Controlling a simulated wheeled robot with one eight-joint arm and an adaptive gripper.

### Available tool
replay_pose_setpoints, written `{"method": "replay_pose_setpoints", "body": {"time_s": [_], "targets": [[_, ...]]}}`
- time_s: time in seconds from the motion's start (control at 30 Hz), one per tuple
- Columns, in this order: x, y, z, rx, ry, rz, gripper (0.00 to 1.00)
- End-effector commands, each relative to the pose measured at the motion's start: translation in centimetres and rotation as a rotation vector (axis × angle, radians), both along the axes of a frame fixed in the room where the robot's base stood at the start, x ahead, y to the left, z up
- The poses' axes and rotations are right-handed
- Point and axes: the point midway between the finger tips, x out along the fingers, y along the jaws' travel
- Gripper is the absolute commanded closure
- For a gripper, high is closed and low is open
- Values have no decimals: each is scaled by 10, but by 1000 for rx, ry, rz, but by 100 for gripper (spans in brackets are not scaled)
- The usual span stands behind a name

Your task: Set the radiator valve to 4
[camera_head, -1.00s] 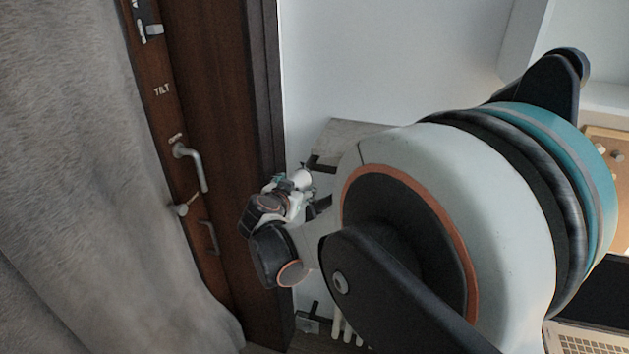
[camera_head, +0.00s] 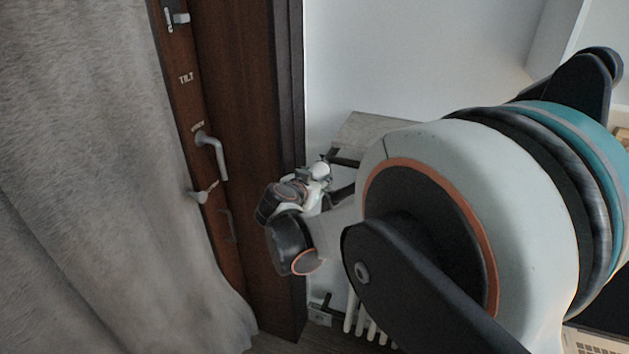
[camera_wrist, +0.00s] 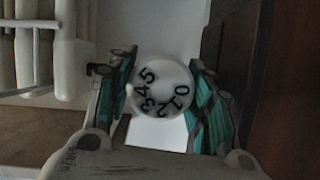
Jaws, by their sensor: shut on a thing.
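The radiator valve (camera_wrist: 160,88) is a round white knob with black digits on its face; it sits between my fingers in the wrist view. The digits 3, 4 and 5 show on its left side and 1 and 0 on its right side. My gripper (camera_wrist: 161,92) is shut on the knob, with a teal-lined finger on each side. In the head view the white knob (camera_head: 320,170) shows at the end of my gripper (camera_head: 318,178), below the grey shelf. Any index mark on the valve cannot be made out.
White radiator ribs (camera_wrist: 72,45) stand at the upper left in the wrist view. A grey ledge (camera_head: 372,131) is just above the valve.

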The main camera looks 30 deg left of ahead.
Motion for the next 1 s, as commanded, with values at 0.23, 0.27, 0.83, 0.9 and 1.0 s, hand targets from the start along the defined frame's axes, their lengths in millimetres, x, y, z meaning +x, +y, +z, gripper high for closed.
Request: {"method": "replay_pose_setpoints", "body": {"time_s": [0.23, 0.27, 0.83, 0.9, 1.0], "targets": [[0, 1, 0, -173, -19, 1, 77], [0, 1, 0, -199, -22, 0, 77], [0, 0, -1, -738, -82, 0, 77], [0, 0, -1, -803, -90, 0, 77], [0, 0, -1, -898, -100, 1, 77]]}}
